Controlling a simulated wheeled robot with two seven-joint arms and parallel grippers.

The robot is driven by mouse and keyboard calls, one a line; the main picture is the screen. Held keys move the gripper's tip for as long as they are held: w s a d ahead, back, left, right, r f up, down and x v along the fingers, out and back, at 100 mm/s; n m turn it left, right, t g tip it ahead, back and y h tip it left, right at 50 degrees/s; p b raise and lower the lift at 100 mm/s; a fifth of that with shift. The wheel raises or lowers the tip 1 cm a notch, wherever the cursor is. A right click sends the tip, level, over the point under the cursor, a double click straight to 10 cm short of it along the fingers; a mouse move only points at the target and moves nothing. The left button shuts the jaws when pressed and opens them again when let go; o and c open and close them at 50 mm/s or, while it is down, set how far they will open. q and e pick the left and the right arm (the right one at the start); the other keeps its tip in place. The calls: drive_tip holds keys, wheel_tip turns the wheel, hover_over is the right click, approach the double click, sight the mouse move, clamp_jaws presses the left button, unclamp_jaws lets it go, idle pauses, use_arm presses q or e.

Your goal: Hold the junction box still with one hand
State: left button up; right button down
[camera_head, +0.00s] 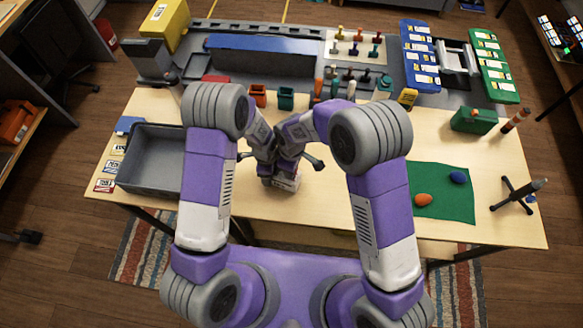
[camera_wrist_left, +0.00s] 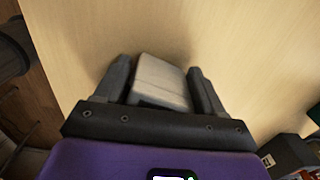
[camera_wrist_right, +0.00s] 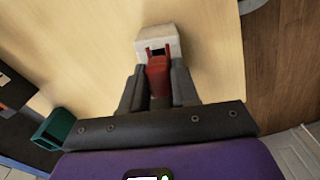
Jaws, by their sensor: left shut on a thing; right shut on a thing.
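The junction box is a small pale grey block (camera_wrist_left: 160,82) at the table's middle. In the left wrist view it sits between the two fingers of my left gripper (camera_wrist_left: 160,78), which is shut on it. In the right wrist view the box (camera_wrist_right: 158,41) shows a dark opening facing my right gripper (camera_wrist_right: 158,78). That gripper is shut on a red plug (camera_wrist_right: 158,76), whose front end is at the opening; I cannot tell how deep it sits. In the head view my wrists hide most of the box (camera_head: 287,184).
A grey bin (camera_head: 150,185) stands at the left of the table. A green mat (camera_head: 440,208) with an orange and a blue lump lies at the right, beside a small black tripod (camera_head: 518,193). Small coloured holders, racks and a blue-topped box (camera_head: 262,55) fill the back.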

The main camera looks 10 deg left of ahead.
drive_tip(key=shift+r, duration=0.5)
drive_tip(key=shift+r, duration=1.95)
use_arm(q)
drive_tip(key=o, duration=1.3)
